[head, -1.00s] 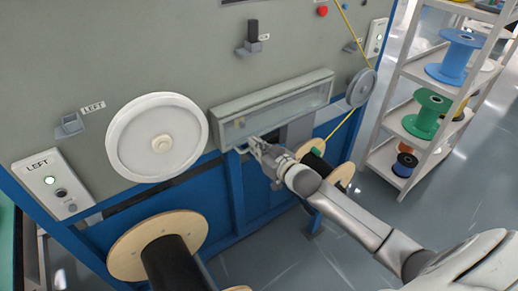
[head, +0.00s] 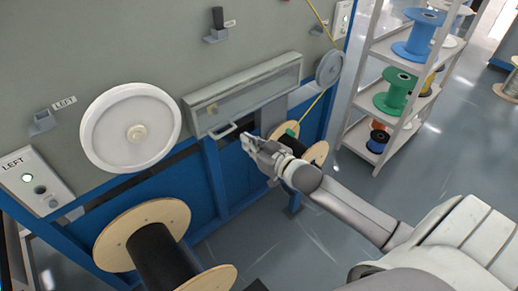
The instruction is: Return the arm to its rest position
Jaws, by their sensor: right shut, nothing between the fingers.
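My right arm (head: 355,212) comes in from the lower right. My right gripper (head: 246,142) is shut and empty. It is in front of the machine, just below and right of the handle (head: 224,131) of the long clear-windowed cover (head: 255,90), and looks apart from it. The cover appears closed. My left gripper is not in view.
The grey machine has a white wheel (head: 105,140) and a LEFT panel (head: 32,180). A large wooden spool (head: 130,222) stands low at left. A smaller spool (head: 317,153) with yellow cable is behind my gripper. A shelf (head: 352,125) holds coloured spools. Floor between is clear.

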